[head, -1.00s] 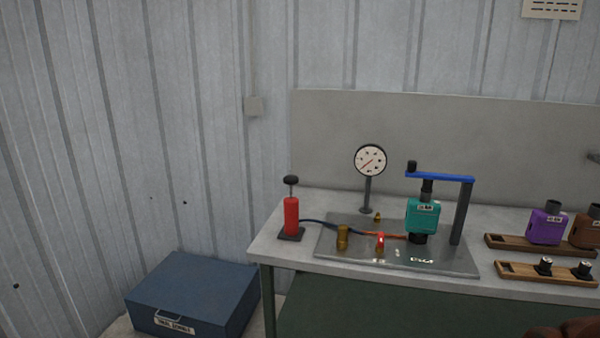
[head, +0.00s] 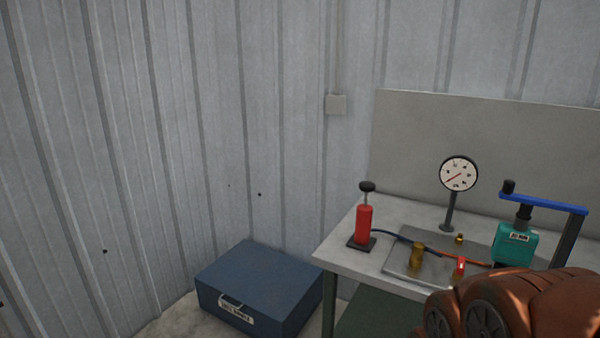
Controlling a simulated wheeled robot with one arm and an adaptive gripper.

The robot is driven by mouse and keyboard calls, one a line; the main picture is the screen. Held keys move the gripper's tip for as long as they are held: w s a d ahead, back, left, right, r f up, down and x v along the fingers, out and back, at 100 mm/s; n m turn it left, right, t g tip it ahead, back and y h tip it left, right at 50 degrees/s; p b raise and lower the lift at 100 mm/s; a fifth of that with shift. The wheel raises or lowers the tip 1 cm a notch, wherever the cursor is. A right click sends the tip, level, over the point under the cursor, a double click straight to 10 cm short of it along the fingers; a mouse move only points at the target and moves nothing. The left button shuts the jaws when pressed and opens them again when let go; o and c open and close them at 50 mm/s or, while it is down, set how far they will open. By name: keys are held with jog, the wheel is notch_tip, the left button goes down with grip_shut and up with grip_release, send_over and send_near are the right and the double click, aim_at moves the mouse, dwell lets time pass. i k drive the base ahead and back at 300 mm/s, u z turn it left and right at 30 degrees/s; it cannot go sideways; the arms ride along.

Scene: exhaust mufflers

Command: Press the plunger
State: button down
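The plunger is a black knob (head: 367,187) on a thin rod above a red pump cylinder (head: 363,223). It stands upright on a dark base near the left end of the workbench (head: 350,263), with its rod extended. A dark hose (head: 392,236) runs from the pump toward brass fittings on a metal plate. My gripper is not in view. A brown-orange part of my arm fills the lower right and hides part of the plate and bench.
A round gauge (head: 459,174) stands behind the plate. A teal muffler (head: 515,246) sits under a blue clamp arm (head: 543,198) at the right. A blue box (head: 259,287) lies on the floor left of the bench. The bench around the pump is clear.

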aim_at(366, 186)
jog(key=u, duration=0.4)
jog(key=i, duration=1.1)
jog(key=z, duration=0.2)
